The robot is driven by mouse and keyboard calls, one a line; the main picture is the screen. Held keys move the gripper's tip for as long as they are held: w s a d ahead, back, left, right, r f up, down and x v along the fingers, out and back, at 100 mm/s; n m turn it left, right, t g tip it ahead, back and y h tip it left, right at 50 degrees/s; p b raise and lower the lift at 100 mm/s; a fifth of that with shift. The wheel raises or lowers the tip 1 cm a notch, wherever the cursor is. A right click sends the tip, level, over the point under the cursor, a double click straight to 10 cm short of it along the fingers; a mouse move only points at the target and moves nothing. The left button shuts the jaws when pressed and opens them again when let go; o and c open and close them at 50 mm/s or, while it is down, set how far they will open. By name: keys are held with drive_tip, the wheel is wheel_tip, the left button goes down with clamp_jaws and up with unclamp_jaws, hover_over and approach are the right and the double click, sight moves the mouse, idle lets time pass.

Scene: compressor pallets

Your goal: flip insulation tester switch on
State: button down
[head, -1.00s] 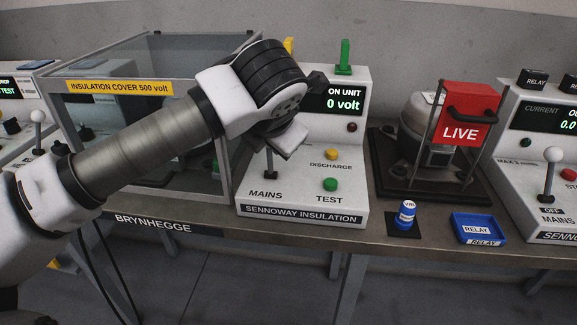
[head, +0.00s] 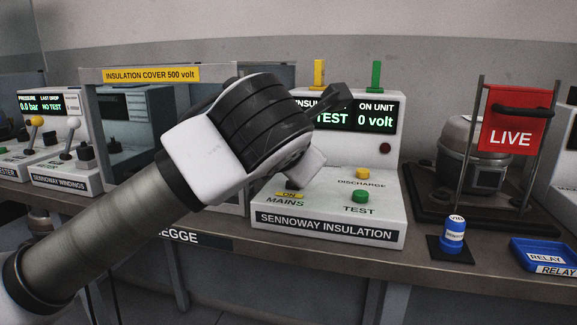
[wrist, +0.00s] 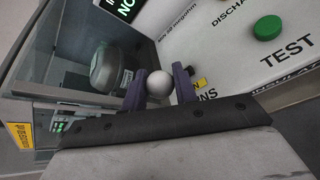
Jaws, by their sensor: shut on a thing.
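The insulation tester (head: 325,235) is a white console labelled SENNOWAY INSULATION, right of centre in the head view. Its display (head: 370,117) is lit and reads TEST and 0 volt, partly covered by my arm. A yellow ON plate (head: 289,195) shows above the word MAINS. In the wrist view, the white ball knob (wrist: 159,85) of the mains switch sits between the fingers of my gripper (wrist: 159,90), which is shut on it. In the head view my wrist hides the lever and most of the fingers.
A glass-sided insulation cover (head: 150,74) stands left of the tester. A yellow discharge button (head: 362,173) and green test button (head: 360,196) sit right of the switch. A compressor (head: 468,155) with a red LIVE sign (head: 513,120) stands to the right.

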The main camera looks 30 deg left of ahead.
drive_tip(key=shift+f, duration=0.1)
idle(0.4)
drive_tip(key=c, duration=1.1)
unclamp_jaws()
drive_tip(key=shift+s, duration=0.1)
